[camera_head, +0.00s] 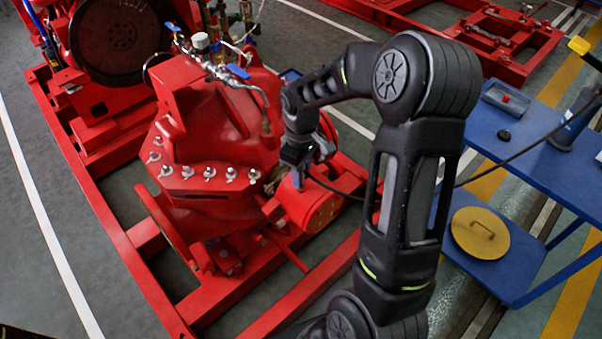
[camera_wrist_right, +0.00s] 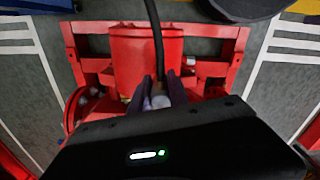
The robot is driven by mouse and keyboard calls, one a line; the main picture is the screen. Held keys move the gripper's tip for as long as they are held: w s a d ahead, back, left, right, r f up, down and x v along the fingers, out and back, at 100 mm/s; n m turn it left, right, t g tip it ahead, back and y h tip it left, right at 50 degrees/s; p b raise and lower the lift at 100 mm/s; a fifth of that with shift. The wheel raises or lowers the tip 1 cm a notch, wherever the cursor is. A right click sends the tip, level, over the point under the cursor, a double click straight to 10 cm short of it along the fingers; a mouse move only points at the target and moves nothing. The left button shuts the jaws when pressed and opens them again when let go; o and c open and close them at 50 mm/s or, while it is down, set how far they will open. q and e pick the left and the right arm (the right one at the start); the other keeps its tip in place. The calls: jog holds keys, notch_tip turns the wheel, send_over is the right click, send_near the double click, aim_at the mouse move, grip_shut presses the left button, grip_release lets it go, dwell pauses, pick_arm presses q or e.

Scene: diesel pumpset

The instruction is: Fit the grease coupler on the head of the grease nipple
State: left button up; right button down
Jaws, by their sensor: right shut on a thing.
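My right gripper (camera_head: 298,178) is low over the red cylindrical housing (camera_head: 312,207) at the pump's right end. In the right wrist view my gripper (camera_wrist_right: 159,92) is shut on the grease coupler (camera_wrist_right: 160,101), a small pale metal end between its fingers. A black hose (camera_wrist_right: 157,38) runs away from the coupler across the red housing (camera_wrist_right: 130,60). I cannot make out the grease nipple; the gripper and coupler may hide it, and I cannot tell whether they touch. My left gripper is not in view.
The red pump casing (camera_head: 215,125) with wing nuts stands on a red frame (camera_head: 147,236). A blue table (camera_head: 535,160) at the right holds a grey tray (camera_head: 506,98) and a dark blue tool (camera_head: 574,122); a yellow lidded disc (camera_head: 480,233) is on its lower shelf. The hose (camera_head: 515,157) spans the gap.

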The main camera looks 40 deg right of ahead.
jog(key=shift+f+b, duration=0.75)
jog(key=shift+f, duration=0.45)
jog(key=c, duration=1.2)
grip_release()
jog(key=shift+o, duration=0.2)
jog(key=shift+r, duration=0.15)
notch_tip(320, 180, up, 8)
jog(key=shift+f+p, duration=0.2)
jog(key=shift+p, duration=0.1)
